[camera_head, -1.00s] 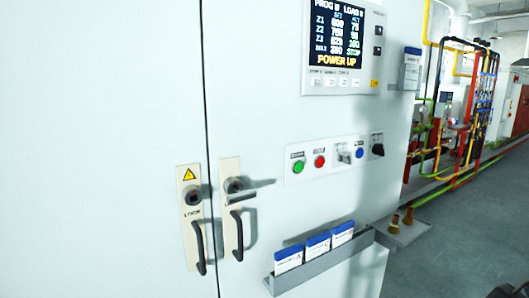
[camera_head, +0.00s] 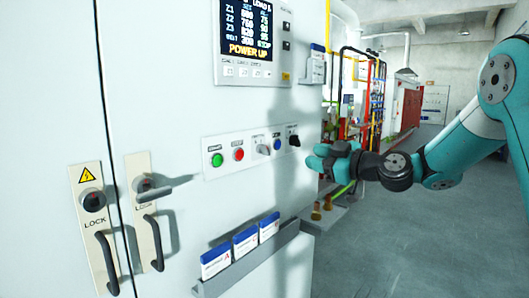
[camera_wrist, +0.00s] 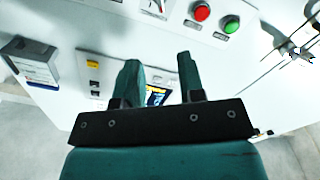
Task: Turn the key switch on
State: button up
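In the wrist view the key switch (camera_wrist: 155,8) is partly cut off at the top edge. Its exact turn angle is too small to read. My gripper (camera_head: 322,160) is in the air right of the strip, apart from the switch. In the wrist view my gripper (camera_wrist: 159,75) has its two fingers spread with nothing held between them.
A black knob (camera_head: 294,140) ends the strip, close to my gripper. A green button (camera_head: 216,160) is at its left. Below, a grey holder (camera_head: 250,262) with booklets juts out. A display (camera_head: 246,28) reads POWER UP. Door handles (camera_head: 107,263) stand left. Open floor lies right.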

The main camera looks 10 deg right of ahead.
aim_at(267, 147)
jog(key=p+x, duration=0.8)
jog(key=x, duration=0.8)
jog(key=shift+a+r, duration=0.1)
jog(key=shift+w+a, duration=0.25)
jog(key=shift+w, duration=0.1)
jog(key=shift+c, duration=0.2)
jog(key=c, duration=0.5)
